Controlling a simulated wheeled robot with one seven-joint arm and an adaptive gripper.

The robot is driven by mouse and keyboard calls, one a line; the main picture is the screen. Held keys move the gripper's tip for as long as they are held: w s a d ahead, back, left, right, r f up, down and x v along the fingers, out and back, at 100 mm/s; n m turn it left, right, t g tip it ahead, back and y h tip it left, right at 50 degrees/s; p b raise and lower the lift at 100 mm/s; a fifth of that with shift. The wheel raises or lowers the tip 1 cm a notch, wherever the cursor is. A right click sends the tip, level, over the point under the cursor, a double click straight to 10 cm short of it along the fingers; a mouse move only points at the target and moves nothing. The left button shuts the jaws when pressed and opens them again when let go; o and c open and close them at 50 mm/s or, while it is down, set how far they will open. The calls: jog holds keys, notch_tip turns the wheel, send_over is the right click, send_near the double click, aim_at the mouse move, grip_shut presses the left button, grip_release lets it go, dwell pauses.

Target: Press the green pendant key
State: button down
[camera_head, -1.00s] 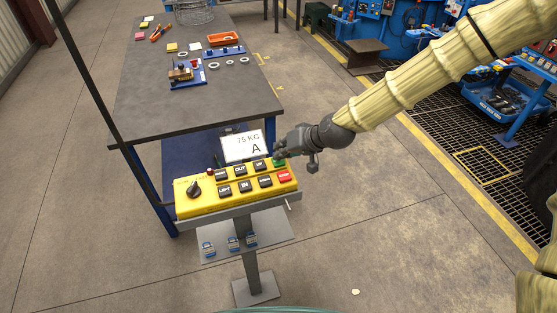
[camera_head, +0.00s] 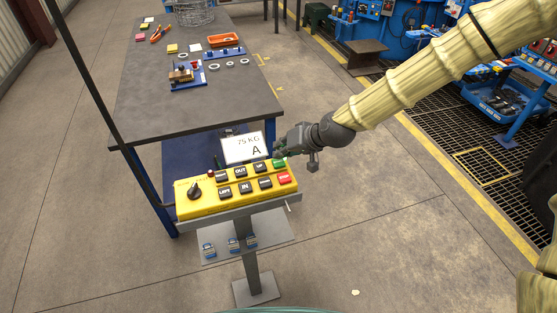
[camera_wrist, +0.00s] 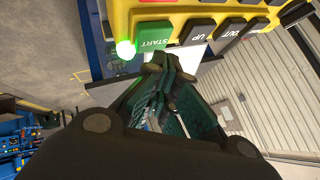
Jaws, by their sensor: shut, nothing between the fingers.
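The yellow pendant (camera_head: 222,205) lies on a grey stand and has two rows of keys. Its green key (camera_head: 279,163) is at the far right end of the back row, above a red key (camera_head: 284,177). In the wrist view the green key (camera_wrist: 155,33) reads START, and a bright green light (camera_wrist: 125,49) glows beside it. My gripper (camera_head: 281,153) is shut and empty, just behind the green key. The closed fingertips also show in the wrist view (camera_wrist: 168,64), close to the key's edge. I cannot tell whether they touch it.
A white sign (camera_head: 243,147) reading 75 KG A stands behind the pendant, left of my gripper. A grey worktable (camera_head: 150,115) with small parts is behind it. A dark rotary knob (camera_head: 194,190) sits at the pendant's left.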

jog(key=shift+r, duration=0.15)
jog(key=shift+r+p, duration=1.45)
jog(key=shift+r, duration=1.05)
